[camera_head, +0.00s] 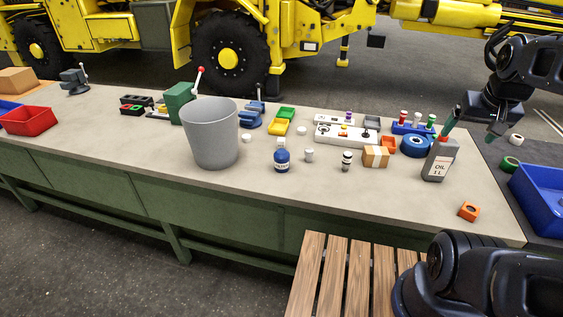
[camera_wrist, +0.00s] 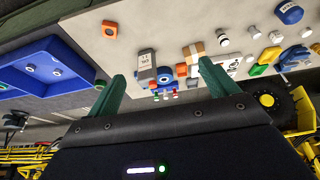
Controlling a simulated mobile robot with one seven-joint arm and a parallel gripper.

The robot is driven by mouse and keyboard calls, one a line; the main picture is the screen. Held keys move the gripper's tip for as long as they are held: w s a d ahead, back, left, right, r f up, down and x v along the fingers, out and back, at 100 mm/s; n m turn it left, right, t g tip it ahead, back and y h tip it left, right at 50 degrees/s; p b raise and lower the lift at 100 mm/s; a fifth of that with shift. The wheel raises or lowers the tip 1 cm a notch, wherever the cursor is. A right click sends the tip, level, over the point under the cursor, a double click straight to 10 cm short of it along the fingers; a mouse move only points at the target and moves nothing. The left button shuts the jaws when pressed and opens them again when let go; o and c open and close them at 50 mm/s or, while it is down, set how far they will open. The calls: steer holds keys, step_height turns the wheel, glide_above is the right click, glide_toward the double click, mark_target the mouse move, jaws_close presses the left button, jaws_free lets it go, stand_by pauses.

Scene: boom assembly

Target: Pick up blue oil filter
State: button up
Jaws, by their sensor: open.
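No part is clearly marked as the blue oil filter. A blue ring-shaped part (camera_head: 416,146) lies beside the oil can; in the wrist view the blue ring (camera_wrist: 165,73) is partly hidden behind the can. My gripper (camera_head: 472,126) is above the bench's right end, open and empty. Its two green fingers stand wide apart in the wrist view (camera_wrist: 162,83).
A grey oil can (camera_head: 438,160) stands near my gripper, with a cardboard box (camera_head: 376,156) to its left. A grey bucket (camera_head: 210,140) stands left of the blue container. An orange block (camera_head: 469,211) lies near the front edge. A blue bin (camera_head: 540,195) is at the right.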

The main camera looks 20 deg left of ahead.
steer(key=w+a+n+g, duration=0.1)
steer(key=w+a+n, duration=0.1)
steer(key=w+a, duration=0.85)
steer(key=n+g, duration=0.4)
steer(key=n, duration=0.1)
glide_above(282, 151)
steer(key=f, duration=2.2)
steer(key=shift+w+d+f, duration=0.25)
steer(key=shift+d, duration=0.1)
steer(key=shift+s+a+f, duration=0.1)
steer(key=shift+a+f, duration=0.2)
steer(key=shift+f, duration=0.25)
step_height(282, 151, down, 5)
steer(key=shift+f, duration=0.15)
steer(key=shift+s+a+f, duration=0.1)
steer(key=shift+f, duration=1.15)
steer(key=shift+s+f, duration=0.1)
steer(key=shift+f, duration=1.15)
steer(key=c, duration=1.3)
steer(key=shift+o, duration=0.2)
steer(key=shift+r, duration=0.1)
